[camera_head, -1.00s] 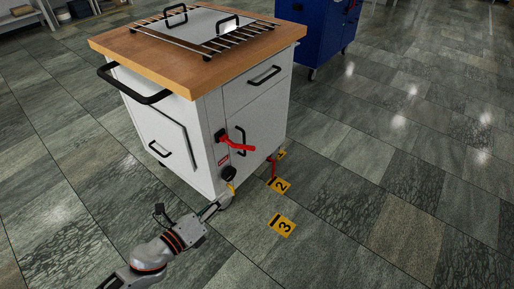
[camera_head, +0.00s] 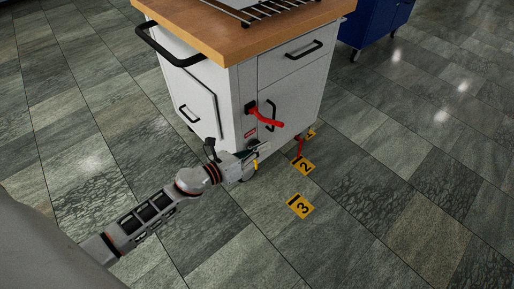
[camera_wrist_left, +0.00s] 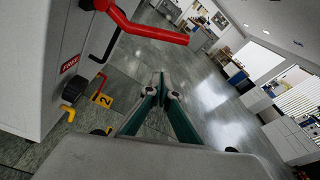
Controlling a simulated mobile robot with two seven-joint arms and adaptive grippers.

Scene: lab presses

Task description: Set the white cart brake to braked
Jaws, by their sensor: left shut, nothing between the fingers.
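The white cart (camera_head: 228,95) with a wooden top (camera_head: 245,38) stands in the upper middle of the head view. A red lever (camera_head: 265,118) sticks out from its near corner; it also shows large at the top of the left wrist view (camera_wrist_left: 140,28). A small red label (camera_head: 250,133) below the lever seems to read FREE in the left wrist view (camera_wrist_left: 70,62). A black knob with a yellow pointer (camera_wrist_left: 74,90) sits lower on the cart. My left gripper (camera_head: 254,156) is shut and empty, beside the cart's lower corner, below the lever. My right gripper is out of view.
Yellow floor markers 2 (camera_head: 302,166) and 3 (camera_head: 300,206) lie right of the cart's corner. A red part (camera_head: 299,147) hangs low by the cart's base. A blue cabinet (camera_head: 372,22) stands behind. The tiled floor at right is clear.

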